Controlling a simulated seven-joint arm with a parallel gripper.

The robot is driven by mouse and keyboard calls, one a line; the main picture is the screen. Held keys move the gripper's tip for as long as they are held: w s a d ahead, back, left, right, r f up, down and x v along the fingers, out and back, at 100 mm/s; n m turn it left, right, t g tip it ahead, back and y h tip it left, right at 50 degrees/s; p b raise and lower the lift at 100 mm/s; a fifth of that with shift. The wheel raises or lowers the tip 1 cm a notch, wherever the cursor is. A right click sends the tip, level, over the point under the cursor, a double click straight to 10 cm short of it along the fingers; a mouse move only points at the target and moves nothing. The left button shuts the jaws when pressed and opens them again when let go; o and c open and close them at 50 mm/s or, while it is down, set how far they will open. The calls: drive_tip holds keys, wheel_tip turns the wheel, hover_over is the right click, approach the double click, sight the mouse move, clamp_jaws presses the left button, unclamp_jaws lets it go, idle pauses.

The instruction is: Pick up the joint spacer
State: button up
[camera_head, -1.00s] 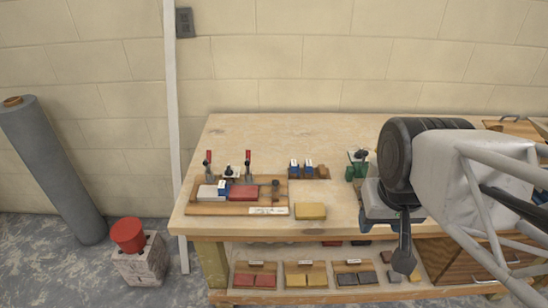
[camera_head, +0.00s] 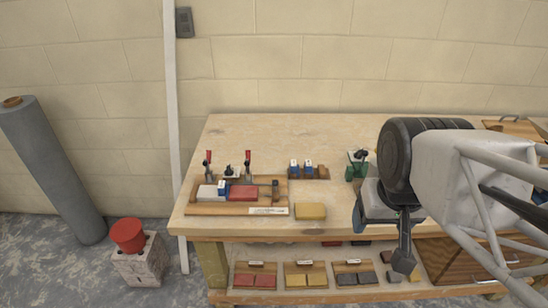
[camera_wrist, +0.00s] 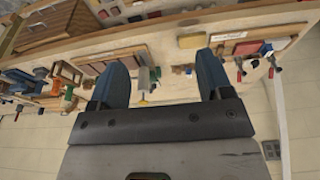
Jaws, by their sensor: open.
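Small blue-and-white blocks look like joint spacers. Two stand in a small wooden rack (camera_head: 322,173), one of them the left block (camera_head: 294,166) and one the right block (camera_head: 308,166). Another blue-and-white block (camera_head: 222,188) sits between the grey block (camera_head: 207,193) and the red brick (camera_head: 243,193) on the wooden jig board (camera_head: 206,210). I cannot tell which one the task means. My gripper (camera_head: 404,264) is over the right part of the bench's front, well to the right of these blocks. In the wrist view my gripper (camera_wrist: 161,62) has its fingers wide apart with nothing between them.
Two red-handled clamps (camera_head: 248,165) stand at the jig's back. A yellow block (camera_head: 310,211) lies right of the jig. A green item (camera_head: 357,167) stands right of the rack. The workbench (camera_head: 250,135) is clear at its back left. Trays with coloured pieces sit on the lower shelf.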

drive_tip(key=n+g, duration=0.3)
drive_tip(key=n, duration=1.5)
hover_over(222, 184)
drive_tip(key=f, duration=1.4)
drive_tip(key=shift+s+d+f, duration=0.15)
drive_tip(key=shift+d+f, duration=0.15)
drive_tip(key=shift+d, duration=0.05)
drive_tip(key=shift+a+f, duration=0.3)
drive_tip(key=shift+a, duration=0.1)
drive_tip(key=shift+f, duration=1.3)
